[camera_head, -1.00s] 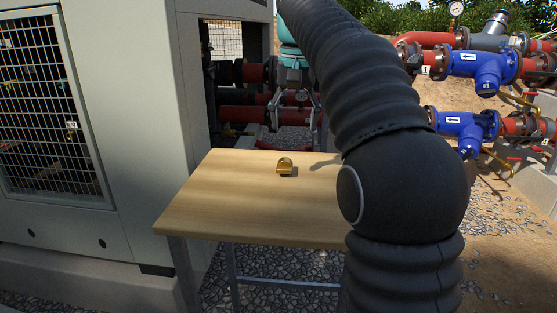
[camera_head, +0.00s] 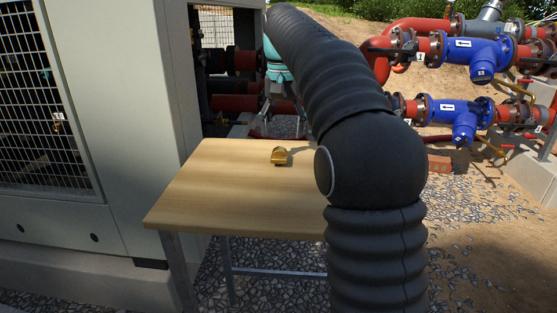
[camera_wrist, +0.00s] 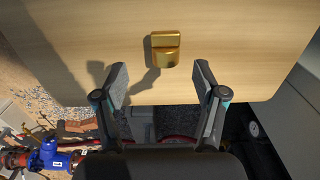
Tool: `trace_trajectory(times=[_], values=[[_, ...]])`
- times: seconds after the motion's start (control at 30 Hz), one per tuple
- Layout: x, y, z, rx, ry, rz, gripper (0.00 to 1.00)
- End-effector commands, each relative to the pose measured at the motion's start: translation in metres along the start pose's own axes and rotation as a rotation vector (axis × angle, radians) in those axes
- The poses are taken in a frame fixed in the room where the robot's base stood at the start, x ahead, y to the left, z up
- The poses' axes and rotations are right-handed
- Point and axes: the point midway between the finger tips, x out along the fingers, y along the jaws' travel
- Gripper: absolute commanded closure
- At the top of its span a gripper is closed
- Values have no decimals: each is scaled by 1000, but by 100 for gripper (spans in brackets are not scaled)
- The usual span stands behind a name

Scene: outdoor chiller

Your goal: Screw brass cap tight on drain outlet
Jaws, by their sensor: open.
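The brass cap (camera_head: 279,156) lies on the wooden table (camera_head: 220,195), near its far edge, and casts a shadow. In the wrist view the brass cap (camera_wrist: 165,49) is just beyond my fingertips and roughly centred between them, slightly to the right. I cannot make out the drain outlet in these views.
A beige chiller cabinet (camera_head: 110,120) with a mesh grille stands left of the table. Red pipes with blue strainers (camera_head: 470,60) run at the back right. The table's left half is bare.

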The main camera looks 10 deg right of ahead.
Motion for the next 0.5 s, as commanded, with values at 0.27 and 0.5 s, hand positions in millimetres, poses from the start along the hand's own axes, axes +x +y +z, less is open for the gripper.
trace_trajectory(times=[0.27, 0.5], values=[[20, -2, 1, -2, -1, 0, 29], [53, -8, 4, -2, -1, 0, 29]])
